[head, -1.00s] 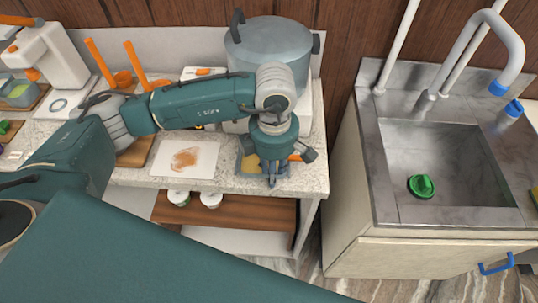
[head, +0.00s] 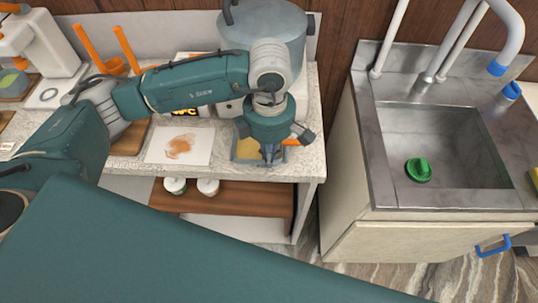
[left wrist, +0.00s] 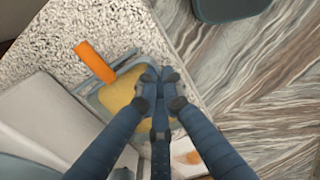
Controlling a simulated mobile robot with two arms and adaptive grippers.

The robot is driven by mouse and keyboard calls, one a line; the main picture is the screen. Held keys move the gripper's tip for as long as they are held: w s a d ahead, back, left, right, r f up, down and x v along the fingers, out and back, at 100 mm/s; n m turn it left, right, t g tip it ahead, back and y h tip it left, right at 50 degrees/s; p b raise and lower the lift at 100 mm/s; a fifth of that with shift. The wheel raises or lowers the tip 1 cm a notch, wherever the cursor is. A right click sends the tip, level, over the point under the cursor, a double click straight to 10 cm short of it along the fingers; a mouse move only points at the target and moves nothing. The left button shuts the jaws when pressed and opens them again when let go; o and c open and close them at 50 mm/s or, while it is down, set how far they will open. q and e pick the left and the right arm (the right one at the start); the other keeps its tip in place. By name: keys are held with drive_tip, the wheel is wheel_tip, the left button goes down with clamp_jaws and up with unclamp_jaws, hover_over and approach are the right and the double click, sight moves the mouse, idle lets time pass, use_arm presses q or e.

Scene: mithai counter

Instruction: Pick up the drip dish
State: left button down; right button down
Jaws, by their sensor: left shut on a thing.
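The drip dish (head: 247,162) is a small grey-blue dish with a yellow inside, near the counter's front right corner in the head view. It also shows in the left wrist view (left wrist: 108,100). My left gripper (head: 269,159) points down at the dish. In the left wrist view its fingers (left wrist: 160,88) are closed together at the dish's edge and hide part of it. The dish appears level at the counter top; I cannot tell whether it is lifted. My right gripper is not in view.
An orange-handled piece (left wrist: 96,62) lies at the dish. A white sheet (head: 180,146) with an orange-brown smear lies to the left. A large metal pot (head: 265,32) stands behind. A steel sink (head: 440,140) with a green item (head: 418,170) stands right, across a floor gap.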

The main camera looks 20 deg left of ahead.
use_arm(q)
wheel_tip(320, 180, up, 6)
drive_tip(key=shift+w+f+b, duration=0.1)
drive_tip(key=shift+f+b, duration=0.1)
drive_tip(key=shift+b, duration=0.8)
drive_tip(key=s+d+b, duration=0.2)
drive_tip(key=s, duration=0.7)
drive_tip(key=s+d+b, duration=0.3)
drive_tip(key=s, duration=0.7)
drive_tip(key=shift+d+r, duration=0.15)
drive_tip(key=shift+r, duration=0.1)
